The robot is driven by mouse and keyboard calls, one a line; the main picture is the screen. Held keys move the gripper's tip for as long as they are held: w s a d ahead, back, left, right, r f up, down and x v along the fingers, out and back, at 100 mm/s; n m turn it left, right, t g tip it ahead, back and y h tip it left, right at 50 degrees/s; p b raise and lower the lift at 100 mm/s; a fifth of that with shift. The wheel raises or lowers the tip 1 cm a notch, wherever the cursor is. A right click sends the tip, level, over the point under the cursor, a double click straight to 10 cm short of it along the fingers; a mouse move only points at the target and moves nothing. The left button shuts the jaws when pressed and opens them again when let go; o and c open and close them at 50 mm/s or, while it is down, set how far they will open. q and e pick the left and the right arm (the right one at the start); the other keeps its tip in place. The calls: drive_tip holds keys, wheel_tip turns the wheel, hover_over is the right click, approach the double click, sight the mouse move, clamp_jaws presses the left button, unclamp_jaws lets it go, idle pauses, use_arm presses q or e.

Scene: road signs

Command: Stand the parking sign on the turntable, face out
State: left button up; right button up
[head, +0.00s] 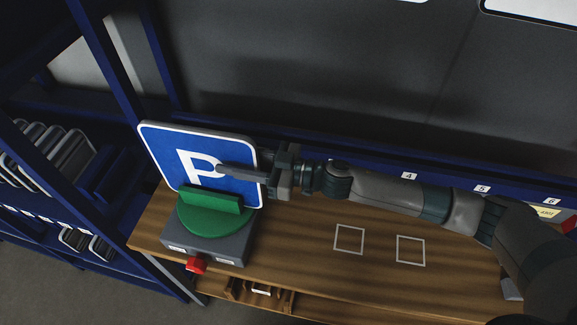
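The parking sign (163,150) is a blue square plate with a white border and a white P, its face towards me. It is upright, slightly tilted in the picture, at the left end of the bench. Its lower edge is hidden behind the green block on the round green turntable (214,222), which sits on a grey base; I cannot tell whether the sign rests in it. My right gripper (226,170) is shut on the sign's right side, one finger across the face and the other hidden behind. My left gripper is not in view.
A red knob (196,265) sticks out from the grey base (240,245). The wooden bench (310,260) has two empty white squares and clear room to the right. Blue shelving with several grey-edged plates (70,155) stands at left. A numbered blue rail (440,180) runs behind.

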drive_tip(key=b+v, duration=0.7)
drive_tip(key=v, duration=1)
drive_tip(key=shift+a, duration=0.1)
idle(1.5)
